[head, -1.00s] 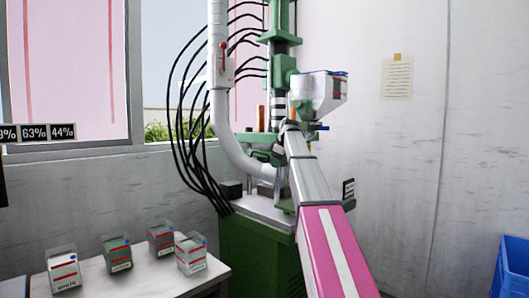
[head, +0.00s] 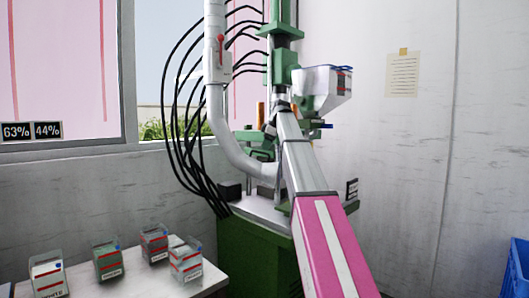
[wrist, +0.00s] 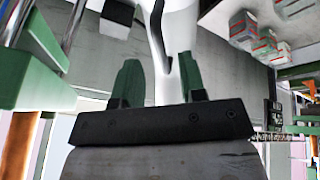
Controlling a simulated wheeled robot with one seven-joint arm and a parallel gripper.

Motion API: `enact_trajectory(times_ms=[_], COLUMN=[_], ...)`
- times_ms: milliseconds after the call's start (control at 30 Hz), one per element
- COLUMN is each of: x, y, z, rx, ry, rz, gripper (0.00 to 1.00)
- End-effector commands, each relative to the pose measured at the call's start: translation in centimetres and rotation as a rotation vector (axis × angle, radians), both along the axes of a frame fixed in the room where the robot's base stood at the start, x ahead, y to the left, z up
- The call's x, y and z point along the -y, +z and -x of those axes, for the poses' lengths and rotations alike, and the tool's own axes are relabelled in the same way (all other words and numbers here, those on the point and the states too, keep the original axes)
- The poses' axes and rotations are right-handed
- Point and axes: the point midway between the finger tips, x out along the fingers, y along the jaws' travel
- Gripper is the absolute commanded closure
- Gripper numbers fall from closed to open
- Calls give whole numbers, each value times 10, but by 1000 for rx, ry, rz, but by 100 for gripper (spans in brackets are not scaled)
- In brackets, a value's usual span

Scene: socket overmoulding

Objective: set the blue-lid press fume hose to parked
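The green press (head: 283,75) stands in the middle of the head view, with a white hopper (head: 318,92) under a blue lid on its right side. The white fume hose (head: 218,120) comes down on the press's left and curves in behind my arm, where its end is hidden. A red lever (head: 221,45) sits on a white box on the pipe. My gripper is mostly hidden behind the arm in the head view. In the wrist view my gripper (wrist: 160,72) has its green fingers apart, with a white tube (wrist: 178,30) running between or just beyond them; contact is unclear.
Black cables (head: 172,110) loop left of the press. A table (head: 140,282) at lower left bears several small labelled boxes. A blue bin (head: 517,272) stands at the right edge. A pale wall with a paper note (head: 402,75) rises behind.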

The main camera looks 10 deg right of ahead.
Motion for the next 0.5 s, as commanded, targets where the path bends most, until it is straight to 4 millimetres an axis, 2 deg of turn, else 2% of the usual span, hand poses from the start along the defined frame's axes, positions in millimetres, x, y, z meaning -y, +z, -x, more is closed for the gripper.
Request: enact_trajectory(times_ms=[100,200,500], x=[-6,-9,-11], y=[-16,-24,-31], z=[-4,-7,-10], rx=[-2,0,0], ry=[1,0,0], rz=[0,0,0], gripper=[62,62,62])
